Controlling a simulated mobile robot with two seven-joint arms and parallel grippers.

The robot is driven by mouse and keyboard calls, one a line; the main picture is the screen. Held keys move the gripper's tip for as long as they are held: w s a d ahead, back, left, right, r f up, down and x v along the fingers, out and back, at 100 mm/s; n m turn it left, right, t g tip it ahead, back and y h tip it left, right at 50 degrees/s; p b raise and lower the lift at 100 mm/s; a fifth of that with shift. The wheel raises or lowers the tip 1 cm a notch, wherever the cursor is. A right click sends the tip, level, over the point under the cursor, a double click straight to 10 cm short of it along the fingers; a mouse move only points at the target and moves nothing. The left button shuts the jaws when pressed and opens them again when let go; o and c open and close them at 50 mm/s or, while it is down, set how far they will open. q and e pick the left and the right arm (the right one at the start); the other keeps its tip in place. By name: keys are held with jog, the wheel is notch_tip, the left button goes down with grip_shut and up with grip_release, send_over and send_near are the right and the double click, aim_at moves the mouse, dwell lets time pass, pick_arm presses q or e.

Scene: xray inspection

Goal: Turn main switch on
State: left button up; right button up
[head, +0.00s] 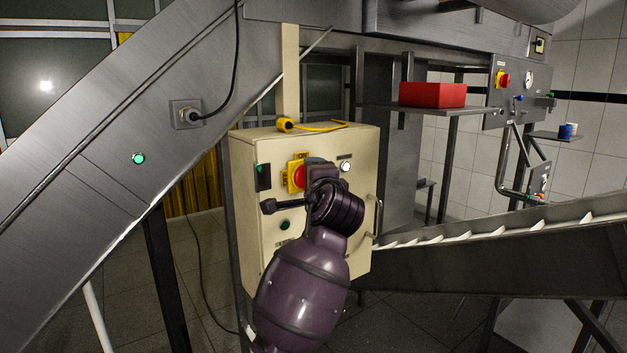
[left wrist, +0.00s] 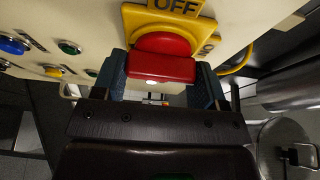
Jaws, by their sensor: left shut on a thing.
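The main switch (head: 298,177) is a red rotary knob on a yellow plate on the front of a cream control cabinet (head: 258,235). My left gripper (head: 316,172) is at the knob and partly covers its right side in the head view. In the left wrist view, the red handle (left wrist: 160,69) sits between the two blue-lined fingers of my left gripper (left wrist: 160,86), which is shut on it. The yellow plate (left wrist: 178,9) shows the word OFF above the knob. The handle runs across the picture there. My right gripper is not in view.
The cabinet also has a black switch (head: 263,177), a white button (head: 345,166) and a green button (head: 285,225). A yellow cable (head: 310,127) lies on top. A sloped conveyor (head: 500,240) is at the right. A red box (head: 432,95) sits on a shelf.

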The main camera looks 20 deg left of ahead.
pick_arm(q)
jog(key=o, duration=0.9)
jog(key=shift+o, duration=0.2)
jog(key=shift+s, duration=0.1)
jog(key=b+v, duration=0.2)
jog(key=v, duration=0.8)
jog(key=shift+s+d, duration=0.2)
jog(key=shift+s, duration=0.05)
